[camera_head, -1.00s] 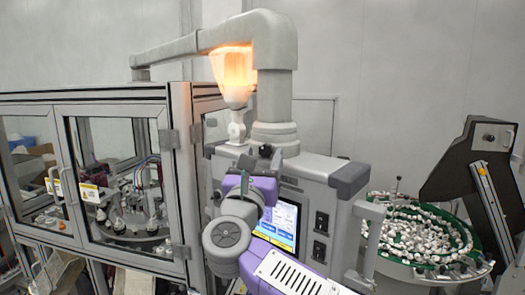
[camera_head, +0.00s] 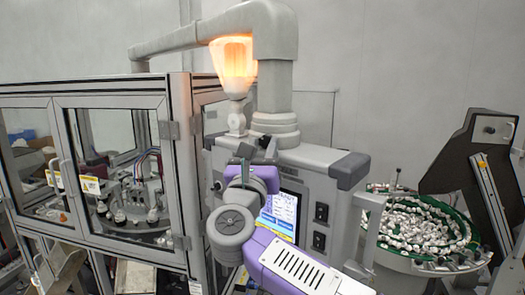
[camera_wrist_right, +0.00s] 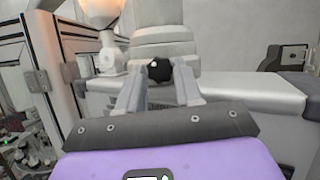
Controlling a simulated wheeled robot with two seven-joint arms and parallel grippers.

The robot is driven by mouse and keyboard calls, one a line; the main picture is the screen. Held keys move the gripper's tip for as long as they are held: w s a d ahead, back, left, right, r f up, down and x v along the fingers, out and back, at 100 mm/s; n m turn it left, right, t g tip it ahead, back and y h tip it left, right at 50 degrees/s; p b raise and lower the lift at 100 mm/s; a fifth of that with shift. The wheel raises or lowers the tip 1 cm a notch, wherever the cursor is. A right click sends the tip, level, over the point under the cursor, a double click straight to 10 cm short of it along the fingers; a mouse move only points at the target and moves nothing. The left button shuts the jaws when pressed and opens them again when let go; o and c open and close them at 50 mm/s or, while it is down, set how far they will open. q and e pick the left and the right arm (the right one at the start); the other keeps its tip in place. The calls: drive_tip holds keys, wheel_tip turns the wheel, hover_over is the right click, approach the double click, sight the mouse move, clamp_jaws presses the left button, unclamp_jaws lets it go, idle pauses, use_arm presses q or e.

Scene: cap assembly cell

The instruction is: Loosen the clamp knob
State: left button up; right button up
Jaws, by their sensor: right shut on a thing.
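The clamp knob is small, black and lobed; it shows between my right fingertips in the right wrist view (camera_wrist_right: 159,69). It sits at the foot of the thick grey post (camera_head: 275,115) on top of the grey machine housing. My right gripper (camera_wrist_right: 157,75) is shut on the knob, one grey finger on each side. In the head view the right gripper (camera_head: 262,150) is small and partly hidden behind my purple wrist, so the knob's turn angle cannot be read. My left gripper is in neither view.
A glowing orange lamp (camera_head: 233,60) stands left of the post. A glass-doored cabinet (camera_head: 110,165) is at left. A touch screen (camera_head: 280,213) is behind my right arm. A green-rimmed bowl of white caps (camera_head: 425,225) and a dark tilted panel (camera_head: 470,165) are at right.

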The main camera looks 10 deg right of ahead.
drive_tip(key=shift+n+y, duration=0.4)
drive_tip(key=shift+n, duration=0.5)
drive_tip(key=shift+d+n+t+y+b, duration=0.15)
drive_tip(key=shift+n+t+y+b, duration=0.35)
drive_tip(key=shift+n, duration=0.6)
drive_tip(key=n+y+p, duration=0.1)
drive_tip(key=n, duration=0.1)
drive_tip(key=shift+s+r+n+y, duration=0.1)
drive_tip(key=shift+r+n+y, duration=0.05)
drive_tip(key=shift+n+y, duration=0.2)
drive_tip(key=shift+d+n+y+p, duration=0.1)
drive_tip(key=shift+n+y+p, duration=0.35)
drive_tip(key=shift+n, duration=0.7)
drive_tip(key=o, duration=1)
drive_tip(key=shift+o, duration=0.2)
